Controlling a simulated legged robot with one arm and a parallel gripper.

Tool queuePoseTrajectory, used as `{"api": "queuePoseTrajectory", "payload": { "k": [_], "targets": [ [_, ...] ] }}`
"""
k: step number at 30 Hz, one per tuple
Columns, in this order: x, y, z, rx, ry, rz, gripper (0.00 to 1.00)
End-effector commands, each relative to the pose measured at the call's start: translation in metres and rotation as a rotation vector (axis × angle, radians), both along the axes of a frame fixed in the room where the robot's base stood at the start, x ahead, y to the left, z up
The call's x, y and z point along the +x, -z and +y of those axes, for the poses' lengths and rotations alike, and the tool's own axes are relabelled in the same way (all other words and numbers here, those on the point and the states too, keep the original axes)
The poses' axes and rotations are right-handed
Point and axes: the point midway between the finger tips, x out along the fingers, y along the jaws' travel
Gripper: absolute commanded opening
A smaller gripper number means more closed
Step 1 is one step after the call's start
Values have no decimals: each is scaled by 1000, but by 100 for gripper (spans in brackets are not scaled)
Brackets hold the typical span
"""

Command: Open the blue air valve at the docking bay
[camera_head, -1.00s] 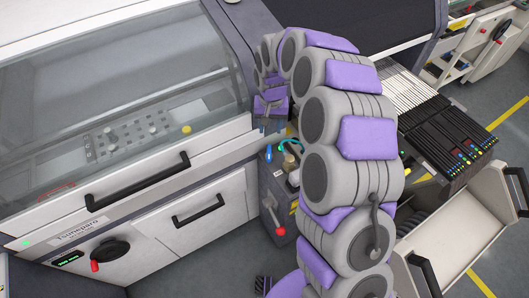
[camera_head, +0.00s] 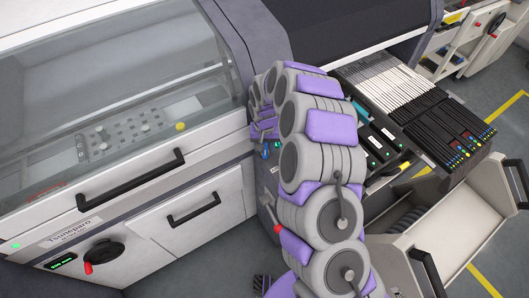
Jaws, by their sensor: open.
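The blue air valve (camera_head: 265,151) is a small blue part at the docking bay (camera_head: 267,182), the grey block at the machine's right corner. Only a little of the valve shows, just below the purple end of my arm. My gripper (camera_head: 264,138) is at the far end of the arm, right above and close to the valve. It is open; its fingertips are hard to make out, and I cannot tell whether they touch the valve. My arm hides most of the bay's top.
A red-tipped lever (camera_head: 276,229) sticks out from the bay's front. The machine's black rotary switch (camera_head: 103,253) is at lower left. A feeder trolley (camera_head: 455,150) with black feeders and an open bin (camera_head: 455,215) stand right of my arm. Floor shows at lower left.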

Motion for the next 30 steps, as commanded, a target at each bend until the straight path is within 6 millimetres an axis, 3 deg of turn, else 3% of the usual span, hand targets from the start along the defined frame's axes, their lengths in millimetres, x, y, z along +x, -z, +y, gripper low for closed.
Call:
{"api": "queuePoseTrajectory", "payload": {
  "k": [6, 18, 30],
  "targets": [
    [-1, 27, 0, 0, 1, 2, 47],
    [0, 32, 0, 0, 0, 1, 47],
    [0, 32, 0, 0, 0, 1, 8]
  ]
}}
